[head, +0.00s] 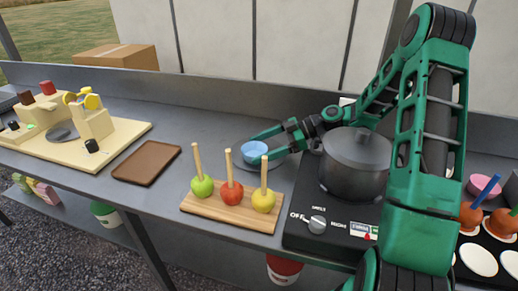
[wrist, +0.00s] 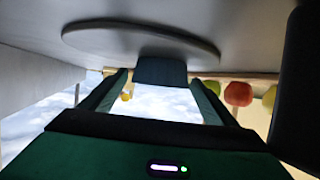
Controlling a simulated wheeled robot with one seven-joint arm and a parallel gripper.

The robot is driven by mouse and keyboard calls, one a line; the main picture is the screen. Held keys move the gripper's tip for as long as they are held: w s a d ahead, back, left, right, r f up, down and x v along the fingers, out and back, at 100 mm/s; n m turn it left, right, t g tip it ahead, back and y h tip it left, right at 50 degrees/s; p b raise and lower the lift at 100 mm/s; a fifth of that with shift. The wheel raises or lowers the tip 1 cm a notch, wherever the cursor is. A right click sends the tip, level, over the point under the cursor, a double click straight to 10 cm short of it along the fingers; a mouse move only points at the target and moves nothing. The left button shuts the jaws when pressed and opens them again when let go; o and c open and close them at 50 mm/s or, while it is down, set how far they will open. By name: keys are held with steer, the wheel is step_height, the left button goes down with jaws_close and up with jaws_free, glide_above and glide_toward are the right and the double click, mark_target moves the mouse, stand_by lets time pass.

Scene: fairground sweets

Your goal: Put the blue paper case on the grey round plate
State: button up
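The small blue paper case (head: 254,149) is between the fingertips of my gripper (head: 262,143), over the grey round plate (head: 270,162). The plate (wrist: 140,38) shows as a wide flat disc at the top of that view, which looks upside down. The case overlaps the plate's edge there. I cannot tell whether its base touches the plate. Part of the plate is hidden by the gripper in the head view.
A grey pot (head: 355,165) stands on the black hob (head: 318,210) just right of my gripper. A wooden stand (head: 235,214) with three upright-stick apples is in front of the plate. A brown tray (head: 147,162) lies to the left. The counter behind the tray is clear.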

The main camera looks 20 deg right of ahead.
steer(key=shift+r, duration=0.1)
steer(key=shift+d+r, duration=0.15)
steer(key=shift+d, duration=0.2)
steer(key=v, duration=1.1)
steer(key=shift+s+d, duration=0.1)
steer(key=shift+d, duration=0.05)
